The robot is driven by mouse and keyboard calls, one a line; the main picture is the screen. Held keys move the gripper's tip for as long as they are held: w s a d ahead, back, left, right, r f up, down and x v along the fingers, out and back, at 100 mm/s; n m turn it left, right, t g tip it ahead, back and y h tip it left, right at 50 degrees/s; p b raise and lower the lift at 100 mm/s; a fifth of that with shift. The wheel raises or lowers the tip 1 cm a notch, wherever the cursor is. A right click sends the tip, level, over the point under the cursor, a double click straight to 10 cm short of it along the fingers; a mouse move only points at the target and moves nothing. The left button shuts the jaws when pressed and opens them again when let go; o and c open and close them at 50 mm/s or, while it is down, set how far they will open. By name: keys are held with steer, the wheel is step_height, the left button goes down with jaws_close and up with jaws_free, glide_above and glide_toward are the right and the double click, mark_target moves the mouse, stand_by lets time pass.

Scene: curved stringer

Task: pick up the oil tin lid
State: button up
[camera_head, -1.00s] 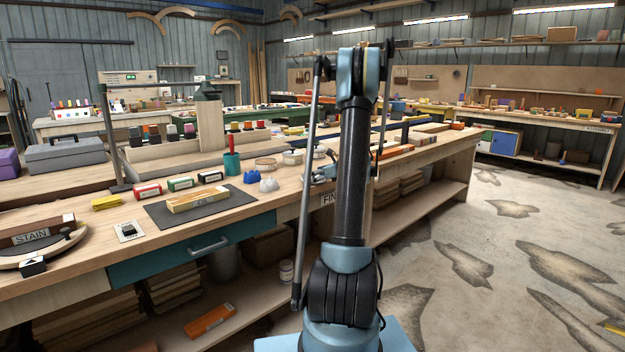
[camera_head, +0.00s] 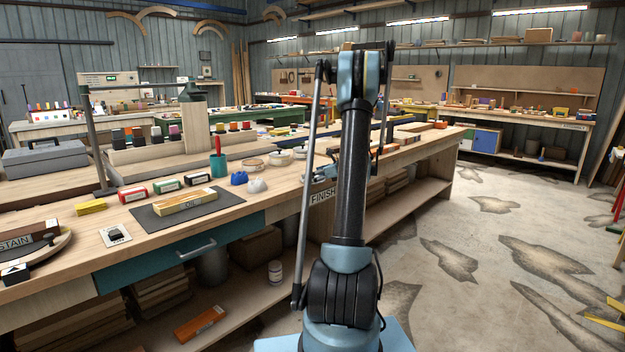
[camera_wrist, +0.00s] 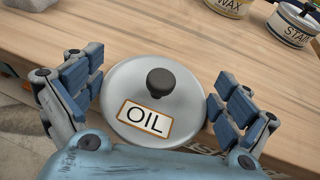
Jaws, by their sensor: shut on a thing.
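The oil tin lid (camera_wrist: 140,78) is a round grey metal disc with a black knob and an OIL label, seen from above in the wrist view. My gripper (camera_wrist: 157,98) is shut on it, with one blue-padded finger at its left rim and one at its right. The lid is over the bench's front edge; what is under it is hidden. In the head view my gripper (camera_head: 318,180) is small and partly behind my arm, at the bench front, and the lid is not clear there.
A WAX tin (camera_wrist: 229,8) and a STAIN tin (camera_wrist: 294,24) stand on the wooden bench (camera_wrist: 200,45) beyond the lid. Open floor (camera_head: 470,250) is at right.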

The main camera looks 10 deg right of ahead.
steer(key=o, duration=0.7)
steer(key=v, duration=1.1)
steer(key=shift+s+d+r, duration=0.1)
steer(key=shift+s+d, duration=0.15)
steer(key=shift+d, duration=0.1)
